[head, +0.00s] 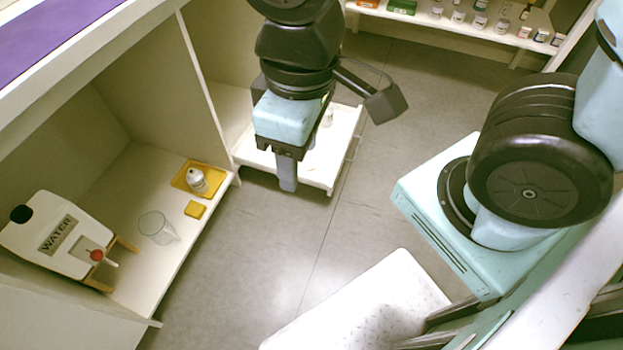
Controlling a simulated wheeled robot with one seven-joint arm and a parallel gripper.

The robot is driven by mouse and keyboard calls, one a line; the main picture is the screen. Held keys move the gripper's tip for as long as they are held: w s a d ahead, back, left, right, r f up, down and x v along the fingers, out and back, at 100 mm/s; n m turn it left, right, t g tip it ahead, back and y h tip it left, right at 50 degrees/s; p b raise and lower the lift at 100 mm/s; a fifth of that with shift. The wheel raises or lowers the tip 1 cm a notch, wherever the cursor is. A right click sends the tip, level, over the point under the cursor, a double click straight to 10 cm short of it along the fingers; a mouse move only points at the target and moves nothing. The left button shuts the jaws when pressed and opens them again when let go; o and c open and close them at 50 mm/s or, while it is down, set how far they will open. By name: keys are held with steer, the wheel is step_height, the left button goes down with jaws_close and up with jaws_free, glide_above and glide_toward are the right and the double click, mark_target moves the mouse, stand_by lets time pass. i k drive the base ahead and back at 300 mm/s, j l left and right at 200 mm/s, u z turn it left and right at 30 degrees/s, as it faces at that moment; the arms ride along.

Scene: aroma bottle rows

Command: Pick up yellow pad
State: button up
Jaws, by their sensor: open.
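A small yellow pad (195,209) lies flat on the white lower shelf at the left, near its front edge. My gripper (287,184) points down to the right of the pad and clearly apart from it, in front of a low white shelf. It is open, with nothing seen in it; its fingers overlap from this angle.
A yellow tray (213,183) holding a small white bottle (197,180) lies just behind the pad. A clear beaker (158,228) and a white water container (58,240) with a red tap stand nearer. A low white shelf unit (325,172) is behind my gripper. The middle floor is open.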

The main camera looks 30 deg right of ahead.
mark_target(196, 210)
steer(key=i+l+u, duration=0.15)
steer(key=u, duration=0.25)
steer(key=l+u, duration=0.45)
steer(key=i+l+u, duration=0.15)
steer(key=u, duration=0.25)
steer(key=l+u, duration=0.65)
steer(key=u, duration=0.2)
